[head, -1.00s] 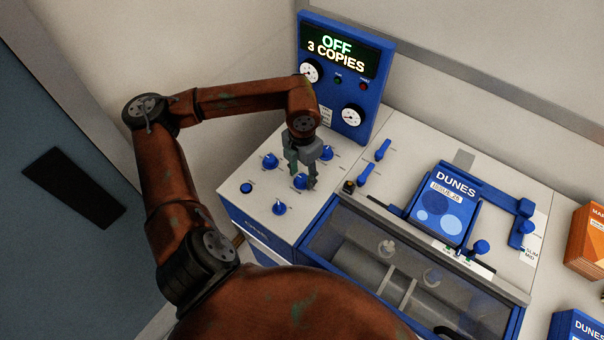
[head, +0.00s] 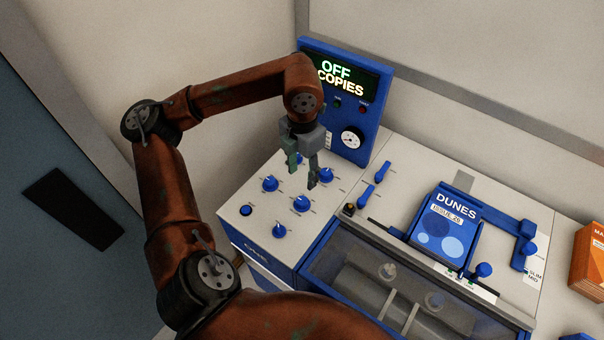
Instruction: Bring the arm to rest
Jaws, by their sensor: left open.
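My left arm comes in from the left in the head view, rust-brown with dark joints. Its grey-green left gripper (head: 302,177) points down with its two fingers apart and nothing between them. It hangs above the blue knobs of the white control panel (head: 262,205) and looks clear of them. One knob (head: 301,203) shows just below the fingertips, and another (head: 270,183) lies to their left. The arm hides part of the blue display board (head: 340,108), whose screen reads OFF and, partly covered, COPIES. My right gripper is not in view.
A blue DUNES booklet (head: 447,222) lies on the machine top between blue guides. A clear-covered roller bay (head: 400,285) is in front. An orange box (head: 589,255) stands at the right edge. A wall (head: 470,50) rises behind.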

